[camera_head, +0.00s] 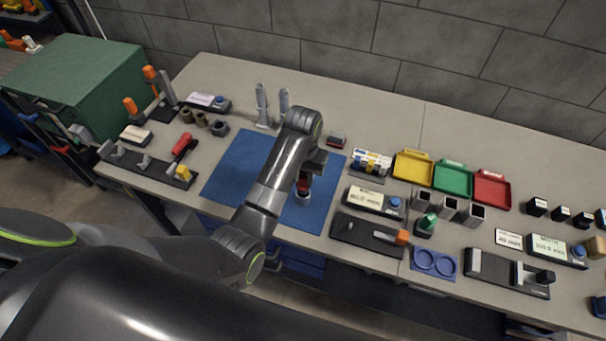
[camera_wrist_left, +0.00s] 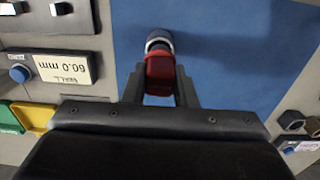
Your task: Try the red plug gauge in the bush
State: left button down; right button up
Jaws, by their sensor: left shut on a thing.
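The red plug gauge (camera_head: 303,186) is held upright by my left gripper (camera_head: 308,176) over the blue mat. In the left wrist view the gauge's red handle (camera_wrist_left: 160,72) lies between the two fingers of the gripper (camera_wrist_left: 160,90). The grey bush (camera_head: 302,199) is on the mat directly below the gauge. In the wrist view a round silver-rimmed end (camera_wrist_left: 158,40) shows just beyond the red handle. I cannot tell how far the gauge's end is in the bush. My right gripper is not in view.
The blue mat (camera_head: 232,165) is otherwise clear. A display box reading 60.0 mm (camera_head: 374,200) and a black fixture (camera_head: 366,233) stand right of it. Yellow (camera_head: 413,167), green (camera_head: 453,179) and red (camera_head: 492,189) trays lie farther right. Dark bushes (camera_head: 200,119) stand left.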

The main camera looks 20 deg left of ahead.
aim_at(303, 184)
pick_arm(q)
jog(key=shift+f, duration=0.3)
dwell(0.5)
jog(key=shift+f+b, duration=0.75)
jog(key=shift+f, duration=0.95)
dwell(1.2)
jog(key=shift+r+p, duration=0.85)
jog(key=shift+r, duration=3.3)
